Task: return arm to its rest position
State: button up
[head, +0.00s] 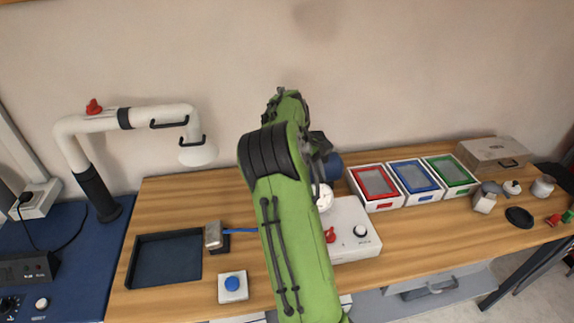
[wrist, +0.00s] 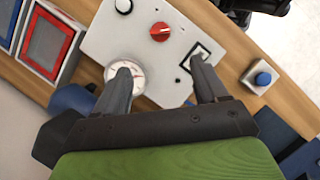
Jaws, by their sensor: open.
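My green arm rises through the middle of the head view and hides part of the bench behind it. My gripper shows in the wrist view (wrist: 165,85), with its two grey fingers apart and nothing between them. It is above a white control box (wrist: 150,45) with a red knob (wrist: 160,32), a round gauge and a black-framed switch. In the head view the same control box (head: 358,240) is partly behind my arm. The gripper's fingertips are hidden in the head view.
Trays with red (head: 375,183), blue (head: 414,177) and green (head: 449,171) frames stand right of the arm. A black tray (head: 166,262), a blue button box (head: 233,287) and a white extraction arm (head: 150,116) are to the left. A wooden case (head: 490,152) stands at the back right.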

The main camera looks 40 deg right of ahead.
jog(key=s+a+r+m+t+y, duration=0.1)
jog(key=s+a+r+t, duration=0.15)
jog(key=a+r, duration=0.45)
jog(key=s+a+r+m+t, duration=0.1)
jog(key=s+a+r+t, duration=0.2)
jog(key=a, duration=0.8)
jog(key=s+a+m+t, duration=0.1)
jog(key=s+a+t, duration=0.3)
jog(key=s+a, duration=0.6)
jog(key=shift+s+a+f, duration=0.2)
jog(key=shift+a+f, duration=0.05)
jog(key=shift+a, duration=0.2)
